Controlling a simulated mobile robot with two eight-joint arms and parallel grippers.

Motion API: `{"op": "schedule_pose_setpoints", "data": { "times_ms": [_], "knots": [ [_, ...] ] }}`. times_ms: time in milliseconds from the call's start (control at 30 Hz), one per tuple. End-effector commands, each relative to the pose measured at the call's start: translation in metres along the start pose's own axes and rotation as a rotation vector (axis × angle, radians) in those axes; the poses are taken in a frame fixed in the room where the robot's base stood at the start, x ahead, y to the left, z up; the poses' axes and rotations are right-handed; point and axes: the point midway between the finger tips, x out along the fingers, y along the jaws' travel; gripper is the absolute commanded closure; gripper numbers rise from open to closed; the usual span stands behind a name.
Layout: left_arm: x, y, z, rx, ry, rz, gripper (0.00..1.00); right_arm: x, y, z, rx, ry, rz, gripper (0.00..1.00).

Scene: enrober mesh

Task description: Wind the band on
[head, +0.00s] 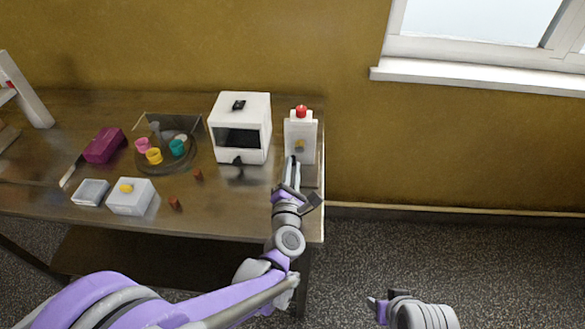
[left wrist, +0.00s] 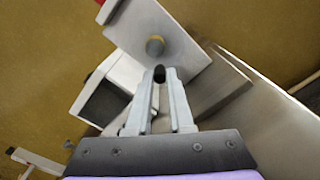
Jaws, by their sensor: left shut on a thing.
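A white upright unit (head: 302,128) with a red button (head: 301,111) on top and a brass hub (head: 299,146) on its front stands at the table's right end. The left wrist view shows its pale panel (left wrist: 140,28) tilted in the picture, with the hub (left wrist: 155,47) near the middle. My left gripper (left wrist: 161,78) is in front of this panel, just below the hub. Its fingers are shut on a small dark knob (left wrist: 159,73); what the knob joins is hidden. I cannot make out the band. My right gripper (head: 376,307) is off the table, low in the head view.
A white box machine (head: 257,112) with a dark opening stands left of the unit. Further left are a round tray (head: 152,168) with coloured cups, a purple box (head: 103,146), and two pale boxes. Two small brown pieces (head: 197,175) lie between. The table (head: 235,215) is clear near its front right.

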Motion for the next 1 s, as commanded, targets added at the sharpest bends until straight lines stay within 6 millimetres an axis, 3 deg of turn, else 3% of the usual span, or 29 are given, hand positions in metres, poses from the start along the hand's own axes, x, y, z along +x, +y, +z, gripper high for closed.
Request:
{"op": "schedule_pose_setpoints", "data": {
  "times_ms": [1000],
  "knots": [
    [0.0, 0.024, 0.006, 0.894, -0.003, 0.002, 1.0, 0.017, 0.0, 0.011, 0.0, -0.007, 0.0, 0.5]
  ]
}}
